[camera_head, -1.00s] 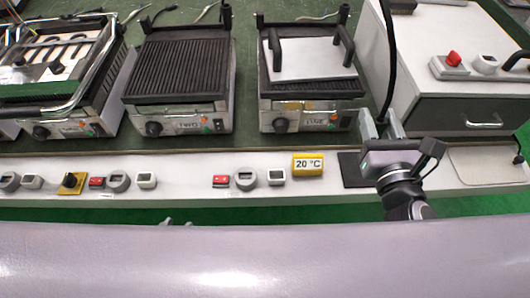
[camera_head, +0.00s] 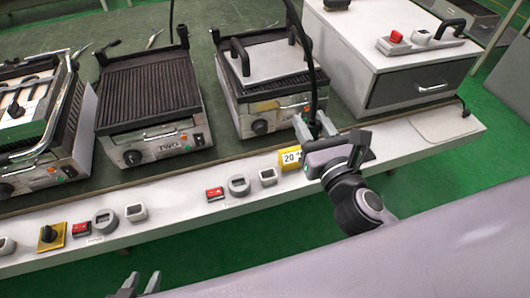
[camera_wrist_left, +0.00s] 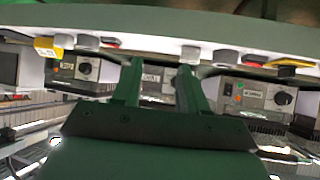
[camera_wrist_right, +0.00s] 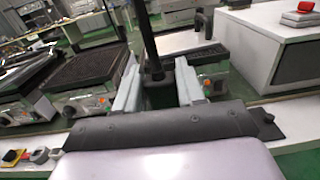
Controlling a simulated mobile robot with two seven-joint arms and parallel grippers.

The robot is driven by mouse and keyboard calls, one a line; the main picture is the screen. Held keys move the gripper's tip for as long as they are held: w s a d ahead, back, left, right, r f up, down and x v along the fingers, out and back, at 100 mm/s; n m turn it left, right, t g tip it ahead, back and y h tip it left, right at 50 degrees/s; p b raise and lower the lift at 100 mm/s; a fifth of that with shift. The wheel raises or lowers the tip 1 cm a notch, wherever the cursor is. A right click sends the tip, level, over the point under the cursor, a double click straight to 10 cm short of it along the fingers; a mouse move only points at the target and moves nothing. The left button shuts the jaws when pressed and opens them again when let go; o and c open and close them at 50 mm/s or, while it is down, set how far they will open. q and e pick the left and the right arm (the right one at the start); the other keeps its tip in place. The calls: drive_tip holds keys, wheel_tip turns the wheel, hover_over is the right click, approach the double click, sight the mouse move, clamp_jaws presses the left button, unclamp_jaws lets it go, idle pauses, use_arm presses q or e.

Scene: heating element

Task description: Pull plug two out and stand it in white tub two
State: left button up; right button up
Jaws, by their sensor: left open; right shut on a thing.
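My right gripper (camera_head: 311,122) is shut on a dark plug-like piece (camera_wrist_right: 153,70) with a thick black cord (camera_head: 300,45) rising from it; its number is not readable. It is held upright, in front of the right grill. Small white square tubs stand on the white front ledge, one (camera_head: 137,212) in front of the grill marked TWO (camera_head: 150,90) and one (camera_head: 268,176) further right. Round grey pieces (camera_head: 105,220) (camera_head: 239,185) stand beside them. I cannot read any tub number. My left gripper (camera_head: 143,278) is open and empty, low in front of the ledge.
A yellow temperature sign (camera_head: 292,158) is partly covered by my right gripper. Red switches (camera_head: 81,230) (camera_head: 215,194) and a yellow-based knob (camera_head: 50,236) line the ledge. A second grill (camera_head: 270,70) and a large white box (camera_head: 390,60) stand behind at the right.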

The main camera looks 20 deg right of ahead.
use_arm(q)
wheel_tip(320, 180, down, 15)
drive_tip(key=w+d+b, duration=0.1)
drive_tip(key=b, duration=1.6)
drive_tip(key=shift+w+d+r+h, duration=0.2)
drive_tip(key=shift+w+d+h, duration=0.1)
drive_tip(key=shift+d+h, duration=0.1)
use_arm(e)
drive_tip(key=w+a+f, duration=0.2)
drive_tip(key=w+f, duration=0.3)
drive_tip(key=f, duration=0.3)
drive_tip(key=w+a+f, duration=0.3)
drive_tip(key=w+f, duration=0.2)
drive_tip(key=f, duration=0.3)
drive_tip(key=shift+w+a+f+y, duration=0.15)
drive_tip(key=shift+a+f+y, duration=0.05)
drive_tip(key=shift+a+y, duration=0.1)
use_arm(q)
drive_tip(key=shift+r, duration=0.1)
drive_tip(key=shift+a+r, duration=0.1)
drive_tip(key=shift+r, duration=0.05)
use_arm(e)
drive_tip(key=shift+r, duration=0.1)
